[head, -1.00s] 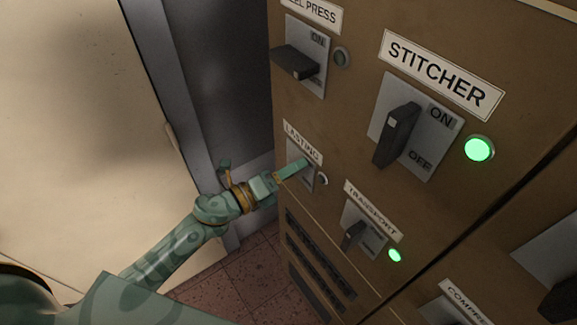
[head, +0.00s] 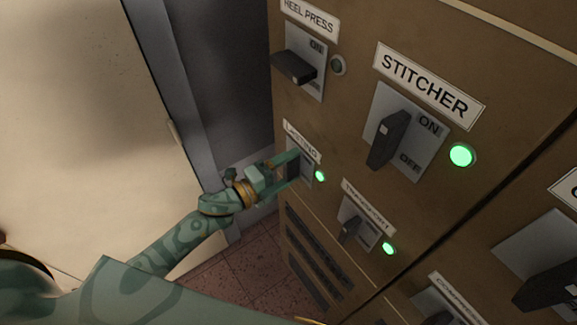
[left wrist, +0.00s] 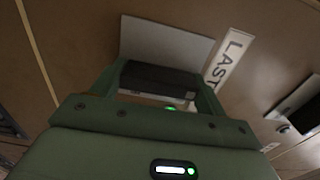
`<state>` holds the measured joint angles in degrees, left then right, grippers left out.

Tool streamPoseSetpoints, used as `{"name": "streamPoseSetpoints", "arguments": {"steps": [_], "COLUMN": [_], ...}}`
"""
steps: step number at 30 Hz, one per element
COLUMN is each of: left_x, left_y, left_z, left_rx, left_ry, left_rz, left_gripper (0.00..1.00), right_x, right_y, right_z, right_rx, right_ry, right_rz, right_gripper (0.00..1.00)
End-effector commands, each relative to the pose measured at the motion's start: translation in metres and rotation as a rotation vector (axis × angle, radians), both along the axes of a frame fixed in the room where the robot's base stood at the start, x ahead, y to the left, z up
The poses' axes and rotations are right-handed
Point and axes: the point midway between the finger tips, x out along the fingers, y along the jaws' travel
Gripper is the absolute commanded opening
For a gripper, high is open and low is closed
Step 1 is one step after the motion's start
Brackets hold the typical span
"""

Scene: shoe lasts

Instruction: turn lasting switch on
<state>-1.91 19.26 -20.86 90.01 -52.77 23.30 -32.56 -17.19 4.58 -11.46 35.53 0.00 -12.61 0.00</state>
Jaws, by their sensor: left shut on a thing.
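The lasting switch (head: 292,169) is a dark handle on a grey plate under the LASTING label (head: 302,142), low on the brown cabinet. Its round lamp (head: 320,176) glows green. My left gripper (head: 297,167) reaches in from the left, its fingers on either side of the handle, and is shut on it. In the left wrist view the dark handle (left wrist: 158,78) lies between the two green fingers, with the grey plate (left wrist: 165,42) behind it. The switch's ON and OFF marks are not readable. My right gripper is not in view.
The stitcher switch (head: 388,140) and transport switch (head: 350,229) sit nearby, both with green lamps lit. The heel press switch (head: 293,68) is above, its lamp (head: 338,65) dark. Slotted vents (head: 318,262) lie below. Open floor (head: 245,270) shows at lower left.

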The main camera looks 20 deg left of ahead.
Motion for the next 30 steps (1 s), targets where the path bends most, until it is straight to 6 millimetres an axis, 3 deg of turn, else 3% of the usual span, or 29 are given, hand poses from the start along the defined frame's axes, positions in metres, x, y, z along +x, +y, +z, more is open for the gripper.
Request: {"name": "streamPoseSetpoints", "arguments": {"steps": [10, 11, 12, 13, 25, 30], "left_x": [0.000, 0.000, 0.000, 0.000, -0.001, -0.013], "left_y": [0.000, 0.000, 0.000, 0.000, 0.001, 0.011], "left_z": [-0.001, -0.001, -0.001, -0.001, 0.000, -0.002], "left_rx": [-0.004, -0.004, -0.004, -0.004, -0.003, -0.001], "left_ry": [0.006, 0.006, 0.006, 0.006, 0.003, 0.004], "left_rz": [0.001, 0.001, 0.000, 0.000, 0.000, 0.001], "left_gripper": [0.52, 0.83, 0.94, 0.96, 0.96, 0.96], "right_x": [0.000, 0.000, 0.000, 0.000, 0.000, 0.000], "right_y": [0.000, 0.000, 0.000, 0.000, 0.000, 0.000], "right_z": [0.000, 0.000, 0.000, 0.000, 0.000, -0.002], "right_rx": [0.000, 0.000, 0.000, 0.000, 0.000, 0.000], "right_ry": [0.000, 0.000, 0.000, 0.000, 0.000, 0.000], "right_rz": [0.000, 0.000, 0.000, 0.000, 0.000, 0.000], "right_gripper": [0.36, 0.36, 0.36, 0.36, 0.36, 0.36]}}
